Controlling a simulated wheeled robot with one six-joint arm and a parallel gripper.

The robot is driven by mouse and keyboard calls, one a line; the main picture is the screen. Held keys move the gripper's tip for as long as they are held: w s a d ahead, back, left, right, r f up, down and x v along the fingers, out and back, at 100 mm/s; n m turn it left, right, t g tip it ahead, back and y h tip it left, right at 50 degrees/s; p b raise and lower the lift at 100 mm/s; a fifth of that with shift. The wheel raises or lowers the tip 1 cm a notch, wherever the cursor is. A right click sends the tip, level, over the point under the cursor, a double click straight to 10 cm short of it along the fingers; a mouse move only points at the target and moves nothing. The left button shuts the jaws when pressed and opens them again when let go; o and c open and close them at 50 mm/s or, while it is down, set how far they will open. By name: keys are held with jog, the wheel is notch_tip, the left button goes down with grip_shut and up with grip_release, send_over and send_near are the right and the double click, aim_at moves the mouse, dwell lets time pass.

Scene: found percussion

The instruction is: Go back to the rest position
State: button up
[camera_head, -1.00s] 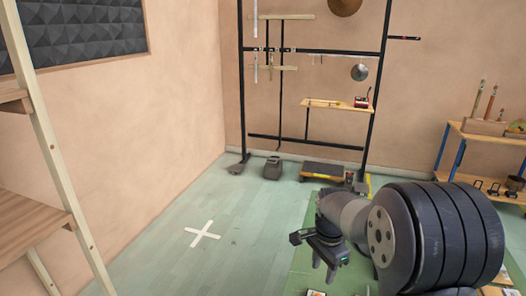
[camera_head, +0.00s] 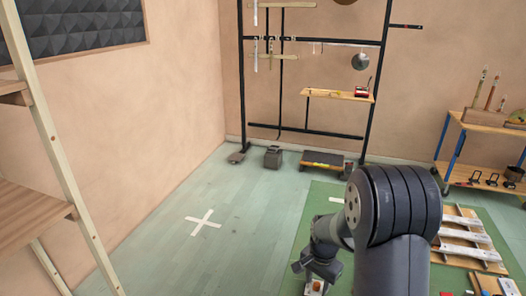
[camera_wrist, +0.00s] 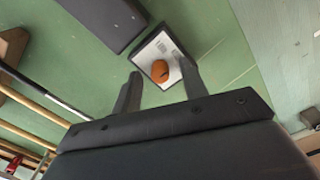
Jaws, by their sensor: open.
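My gripper (camera_head: 318,272) hangs low over the green mat (camera_head: 308,218) in the head view, with my dark arm bending over it. In the wrist view its two fingers (camera_wrist: 160,70) are spread apart with nothing between them. Beyond the fingertips lies a small white tray or card with a dark rim (camera_wrist: 172,47), bearing a round orange-brown thing (camera_wrist: 160,71). The fingers appear apart from it, though the height gap is hard to judge.
A white cross (camera_head: 203,223) marks open floor at left. A black rack (camera_head: 383,60) with hanging metal pieces stands at the back. Wooden bars (camera_head: 465,236) lie on the mat at right, near a workbench (camera_head: 487,126). A wooden shelf frame (camera_head: 48,140) stands at left.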

jog(key=n+p, duration=0.1)
jog(key=n, duration=0.3)
jog(key=shift+r+n+p, duration=0.1)
jog(key=shift+n+p, duration=0.2)
notch_tip(320, 180, up, 11)
dwell(0.3)
